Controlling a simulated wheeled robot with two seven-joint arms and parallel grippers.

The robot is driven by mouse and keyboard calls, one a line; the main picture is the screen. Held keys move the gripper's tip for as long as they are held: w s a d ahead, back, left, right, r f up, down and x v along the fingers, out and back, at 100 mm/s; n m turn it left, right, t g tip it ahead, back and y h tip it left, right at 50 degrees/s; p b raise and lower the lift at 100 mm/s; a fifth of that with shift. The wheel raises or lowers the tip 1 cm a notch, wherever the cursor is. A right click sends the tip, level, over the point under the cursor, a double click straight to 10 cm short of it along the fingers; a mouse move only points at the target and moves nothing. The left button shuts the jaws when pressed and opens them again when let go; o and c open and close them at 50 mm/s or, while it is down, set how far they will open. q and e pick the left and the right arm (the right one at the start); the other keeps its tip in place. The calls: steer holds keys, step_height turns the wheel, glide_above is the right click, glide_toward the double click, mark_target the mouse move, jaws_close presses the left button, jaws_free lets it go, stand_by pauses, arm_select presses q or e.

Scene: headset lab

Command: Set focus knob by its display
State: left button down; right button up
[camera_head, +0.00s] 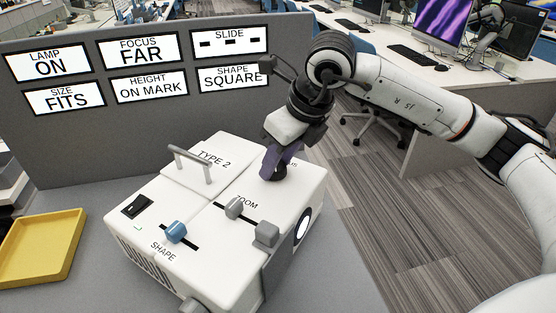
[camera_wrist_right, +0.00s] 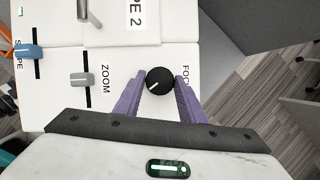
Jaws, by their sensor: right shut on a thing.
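The focus knob (camera_wrist_right: 159,82) is a round black dial with a white pointer line, on top of the white projector box (camera_head: 185,238). In the right wrist view, the purple fingers of my right gripper (camera_wrist_right: 159,92) are closed on its two sides. In the head view my right gripper (camera_head: 279,172) reaches down to the box's back right corner and mostly hides the knob. The focus display (camera_head: 141,51) on the grey panel reads FAR. My left gripper is not in view.
Other displays read lamp ON, size FITS, height ON MARK and shape SQUARE; the slide display (camera_head: 229,42) shows dashes. The box carries a grey zoom slider (camera_head: 235,208), a blue shape slider (camera_head: 176,232), a lamp switch (camera_head: 136,206) and a handle (camera_head: 194,163). A yellow tray (camera_head: 42,248) lies left.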

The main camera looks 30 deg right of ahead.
steer(key=shift+w+d+f+n+y+b, duration=0.1)
steer(key=shift+n+y+b, duration=0.4)
steer(key=shift+n+b, duration=0.5)
steer(key=shift+n+g+y, duration=0.3)
steer(key=shift+n+g, duration=0.1)
steer(key=shift+n, duration=0.7)
steer(key=shift+n+g, duration=0.3)
steer(key=shift+n, duration=0.6)
steer(key=n, duration=0.1)
steer(key=n+g+y, duration=0.1)
steer(key=n, duration=0.1)
steer(key=shift+w+d+r+n, duration=0.1)
steer(key=shift+w+r+n, duration=0.1)
steer(key=shift+n, duration=0.1)
steer(key=shift+w+n+g+p, duration=0.15)
steer(key=shift+n+g, duration=0.3)
steer(key=shift+n, duration=0.65)
steer(key=shift+s+n+g+p, duration=0.15)
steer(key=shift+n+g, duration=0.3)
steer(key=shift+n, duration=0.65)
steer(key=shift+w, duration=0.1)
steer(key=o, duration=1)
